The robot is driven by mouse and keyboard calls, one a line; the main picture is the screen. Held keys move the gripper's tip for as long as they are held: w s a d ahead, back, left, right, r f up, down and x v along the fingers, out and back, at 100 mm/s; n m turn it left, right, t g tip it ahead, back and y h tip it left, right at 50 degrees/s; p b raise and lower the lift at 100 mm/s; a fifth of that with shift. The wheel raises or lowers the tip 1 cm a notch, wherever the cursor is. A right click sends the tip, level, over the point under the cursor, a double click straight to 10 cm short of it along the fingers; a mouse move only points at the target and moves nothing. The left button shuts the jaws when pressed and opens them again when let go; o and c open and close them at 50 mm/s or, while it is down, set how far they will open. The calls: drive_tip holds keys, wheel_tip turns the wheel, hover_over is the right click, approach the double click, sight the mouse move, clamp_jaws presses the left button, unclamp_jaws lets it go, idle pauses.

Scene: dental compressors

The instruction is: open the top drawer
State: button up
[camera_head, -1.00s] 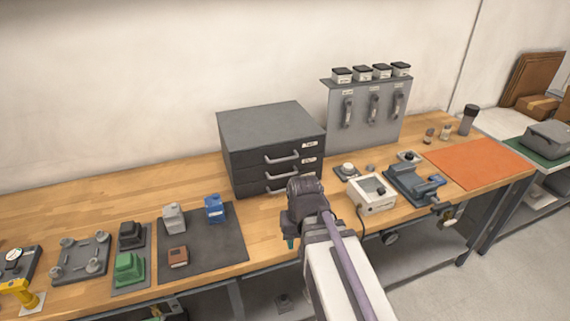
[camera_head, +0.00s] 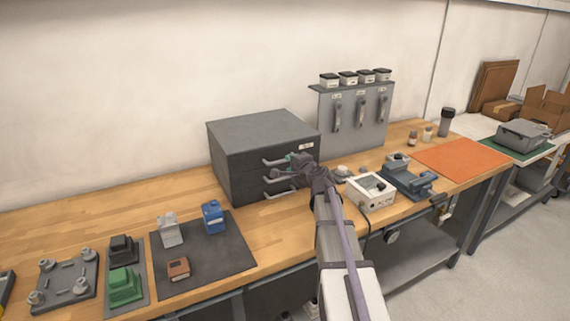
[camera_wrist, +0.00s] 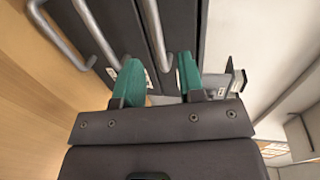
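The dark grey drawer cabinet (camera_head: 235,155) stands on the wooden bench with three stacked drawers, all looking shut. The top drawer's bar handle (camera_head: 272,162) shows left of my gripper (camera_head: 294,163), which is at the cabinet's front right and hides part of it. In the wrist view the drawer fronts appear turned sideways. There, my gripper's two teal fingers (camera_wrist: 159,62) are apart, with the end of the top handle (camera_wrist: 153,25) between them. Gaps show on both sides of the handle. The middle handle (camera_wrist: 95,30) lies outside the left finger.
A white box device (camera_head: 371,190) and a grey-blue vise-like fixture (camera_head: 408,178) stand right of my arm. A grey panel with hanging handles (camera_head: 350,125) stands behind. A dark mat (camera_head: 200,262) with small parts lies left.

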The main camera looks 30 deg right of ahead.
drive_tip(key=x, duration=0.5)
drive_tip(key=shift+w+f+b, duration=0.1)
drive_tip(key=shift+b, duration=0.25)
clamp_jaws()
